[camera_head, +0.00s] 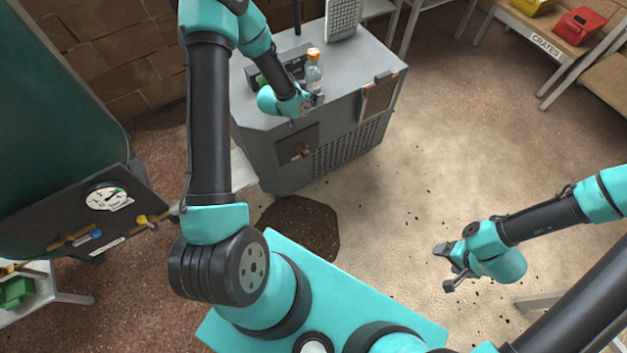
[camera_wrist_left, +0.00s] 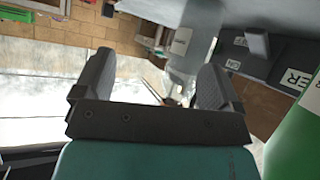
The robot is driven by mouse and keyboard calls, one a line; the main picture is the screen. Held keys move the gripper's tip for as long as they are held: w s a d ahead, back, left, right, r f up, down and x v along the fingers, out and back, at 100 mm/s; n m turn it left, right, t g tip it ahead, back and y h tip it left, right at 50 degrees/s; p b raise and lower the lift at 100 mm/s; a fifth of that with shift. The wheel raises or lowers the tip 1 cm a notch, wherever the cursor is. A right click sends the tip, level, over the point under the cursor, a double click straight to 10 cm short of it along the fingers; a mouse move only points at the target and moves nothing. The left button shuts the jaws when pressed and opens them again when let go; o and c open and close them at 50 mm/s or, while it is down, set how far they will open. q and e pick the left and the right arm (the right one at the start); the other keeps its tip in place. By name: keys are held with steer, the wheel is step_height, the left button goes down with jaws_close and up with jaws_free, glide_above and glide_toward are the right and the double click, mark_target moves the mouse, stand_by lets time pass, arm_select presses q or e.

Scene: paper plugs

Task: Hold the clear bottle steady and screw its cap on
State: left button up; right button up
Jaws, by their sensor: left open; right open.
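The clear bottle (camera_head: 313,74) stands upright on the grey cabinet top, with an orange cap (camera_head: 313,53) at its top. I cannot tell whether the cap is threaded on or only resting. My left gripper (camera_head: 312,99) is open, low beside the near side of the bottle. In the left wrist view, the bottle (camera_wrist_left: 187,52) appears upside down beyond the open fingers, nearer the right-hand finger, and its cap end is partly hidden. My right gripper (camera_head: 452,263) is open and empty, away from the cabinet over the floor at the right.
The grey cabinet (camera_head: 350,80) has a dark labelled box (camera_head: 262,74) behind my left wrist. A green object (camera_wrist_left: 292,140) is close on the right in the left wrist view. A gauge panel (camera_head: 108,196) stands at left. A crates shelf (camera_head: 530,38) is far right. Open floor lies between.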

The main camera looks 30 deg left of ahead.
arm_select(q)
steer(key=s+d+f+g, duration=0.3)
steer(key=s+d, duration=0.2)
steer(key=s, duration=0.3)
steer(key=s+d+f+n+g+h, duration=0.1)
steer(key=s+d+g, duration=0.3)
steer(key=s, duration=0.5)
steer(key=s+d+f+n+g+h, duration=0.1)
steer(key=s+d+f+g, duration=0.2)
steer(key=s+d, duration=0.5)
steer(key=shift+s+d+f+g, duration=0.25)
steer(key=shift+s+f+g, duration=0.15)
steer(key=shift+s+f, duration=0.35)
steer(key=shift+w, duration=0.15)
